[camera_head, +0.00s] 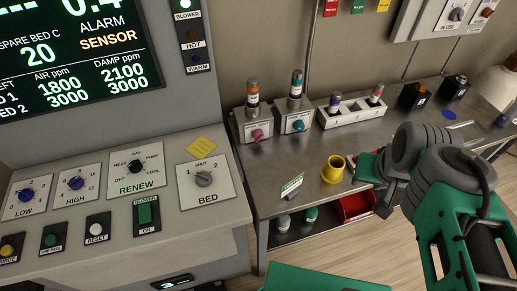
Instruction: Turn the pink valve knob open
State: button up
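The pink valve knob (258,135) is on the front of a white box (240,124) at the left end of the grey metal bench. A canister with an orange band (253,93) stands upright in that box. I cannot read the knob's open or closed position. My gripper (374,185) is at the right, over the front of the bench, well apart from the knob. My arm partly hides it, and its fingers are too small and dark to tell open from shut.
A similar box with a teal knob (298,126) stands just right of the pink one. A yellow cup (333,169) and a small green-lettered sign (292,185) are on the bench (285,161) in front. The control console (110,215) rises at the left. A red bin (355,206) is below.

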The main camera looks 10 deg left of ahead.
aim_at(257, 134)
jog(key=k, duration=0.75)
jog(key=u, duration=1)
jog(key=i, duration=0.5)
jog(key=u, duration=0.05)
